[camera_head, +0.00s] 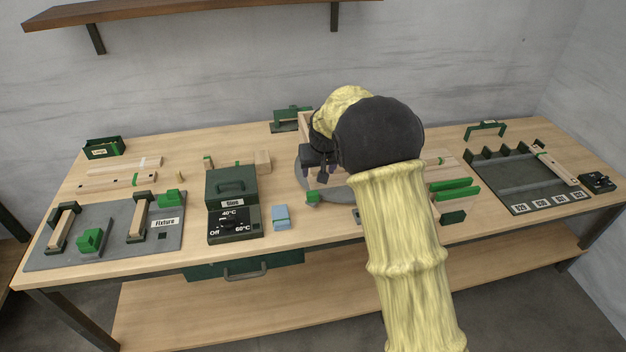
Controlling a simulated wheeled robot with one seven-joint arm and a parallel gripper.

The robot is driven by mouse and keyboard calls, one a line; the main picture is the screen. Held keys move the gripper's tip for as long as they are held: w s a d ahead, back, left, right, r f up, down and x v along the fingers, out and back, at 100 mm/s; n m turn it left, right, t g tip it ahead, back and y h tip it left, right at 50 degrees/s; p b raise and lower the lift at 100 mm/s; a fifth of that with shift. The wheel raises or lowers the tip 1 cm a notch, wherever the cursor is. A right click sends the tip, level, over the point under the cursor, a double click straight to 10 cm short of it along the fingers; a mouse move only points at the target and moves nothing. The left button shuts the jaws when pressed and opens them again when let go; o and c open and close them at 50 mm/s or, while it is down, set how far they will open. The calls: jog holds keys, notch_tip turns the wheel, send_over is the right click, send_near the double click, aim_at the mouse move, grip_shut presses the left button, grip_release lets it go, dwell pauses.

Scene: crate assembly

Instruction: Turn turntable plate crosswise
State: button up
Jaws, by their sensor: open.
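The turntable plate (301,181) is a grey round disc at the middle of the bench. My arm, in a yellow sleeve with a black joint, covers most of it. A small green block (313,197) sits at its front left edge. I see nothing between the fingers. Whether they touch the plate cannot be told.
The fixture board (60,255) is at far left. A dark slotted tray (500,180) and green strips (455,190) lie on the right. A wall shelf (180,10) hangs above.

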jog(key=shift+w, duration=0.15)
jog(key=shift+a, duration=0.15)
jog(key=p, duration=0.5)
send_near(313, 194)
jog(key=x, duration=0.9)
jog(key=shift+w+f, duration=0.1)
jog(key=shift+w, duration=0.05)
grip_shut()
